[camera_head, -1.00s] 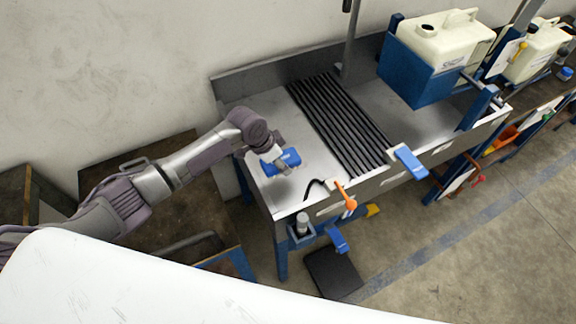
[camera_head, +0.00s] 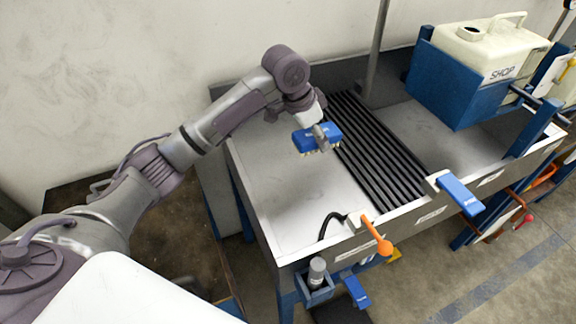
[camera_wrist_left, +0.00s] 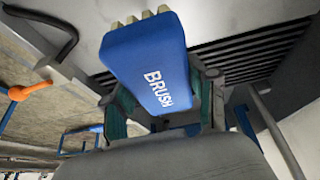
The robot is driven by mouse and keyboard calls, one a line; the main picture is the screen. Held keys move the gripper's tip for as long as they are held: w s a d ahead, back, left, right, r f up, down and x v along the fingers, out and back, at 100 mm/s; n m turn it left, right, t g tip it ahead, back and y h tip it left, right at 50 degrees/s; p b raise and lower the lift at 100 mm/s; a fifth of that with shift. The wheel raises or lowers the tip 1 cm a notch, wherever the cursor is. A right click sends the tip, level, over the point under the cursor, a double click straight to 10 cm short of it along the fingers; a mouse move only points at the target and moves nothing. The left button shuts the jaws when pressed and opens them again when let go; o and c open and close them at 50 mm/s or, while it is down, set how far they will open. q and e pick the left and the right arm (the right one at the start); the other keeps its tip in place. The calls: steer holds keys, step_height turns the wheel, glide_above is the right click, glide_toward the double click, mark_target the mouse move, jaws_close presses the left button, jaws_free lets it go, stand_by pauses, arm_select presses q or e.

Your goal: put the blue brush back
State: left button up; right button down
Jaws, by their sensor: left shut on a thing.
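The blue brush (camera_head: 312,139) is a blue block with pale bristles on its underside. It is held above the metal bench near the left end of the black slatted grate. My left gripper (camera_head: 321,134) is shut on it. In the left wrist view the brush (camera_wrist_left: 150,62) shows the word BRUSH, with its bristle tufts at the top edge, between the fingers of my left gripper (camera_wrist_left: 165,105). Whether the bristles touch anything is hidden, but the brush looks raised. My right gripper is not in view.
The metal bench (camera_head: 275,205) has a black slatted grate (camera_head: 385,155) and a bare left area. A white jug (camera_head: 485,55) sits in a blue holder (camera_head: 455,90) at the right. An orange-handled lever (camera_head: 377,238) and a blue bracket (camera_head: 460,194) stick out at the front edge. A pole stands behind the grate.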

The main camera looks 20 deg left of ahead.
arm_select(q)
steer(key=shift+w+a+f, duration=0.1)
steer(key=shift+w, duration=0.05)
steer(key=shift+w+a+f, duration=0.1)
steer(key=shift+a, duration=0.25)
steer(key=p, duration=0.1)
glide_above(281, 157)
steer(key=s, duration=0.1)
steer(key=f, duration=0.6)
steer(key=shift+a+f, duration=0.1)
steer(key=shift+a, duration=0.25)
step_height(281, 157, down, 4)
steer(key=shift+s+a+r+p, duration=0.1)
steer(key=shift+r+p, duration=0.05)
steer(key=shift+p, duration=0.25)
steer(key=shift+f, duration=0.2)
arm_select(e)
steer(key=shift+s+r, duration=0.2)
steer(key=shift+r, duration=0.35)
arm_select(q)
steer(key=shift+f, duration=0.15)
steer(key=o, duration=1.1)
